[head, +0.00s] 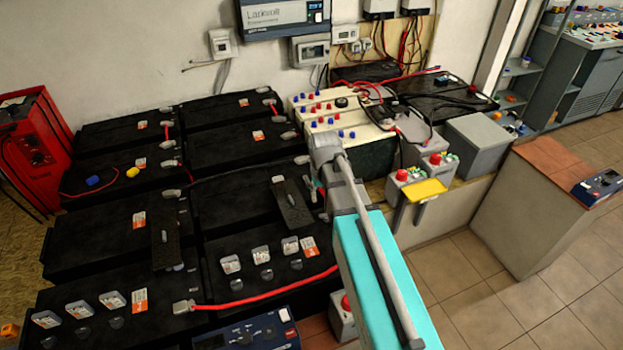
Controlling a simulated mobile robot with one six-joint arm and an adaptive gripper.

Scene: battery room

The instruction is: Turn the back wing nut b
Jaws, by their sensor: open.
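No wing nut can be picked out with certainty in the head view; the small fittings are too small to tell. A blue fitting (92,181) and a yellow fitting (132,172) sit on a black battery at the left. Red and blue caps (330,136) stand on the white-topped battery at centre back. My arm reaches up from the lower right to the middle. My gripper (317,192) is open, small and partly hidden by the arm, near the right edge of the black batteries. I see nothing held in it.
Black batteries (228,145) with red cables fill the left and middle. A red charger (38,140) stands at far left. Grey boxes with red knobs (402,175) and a yellow plate (426,190) are right of the arm. Tiled floor (480,300) at lower right is free.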

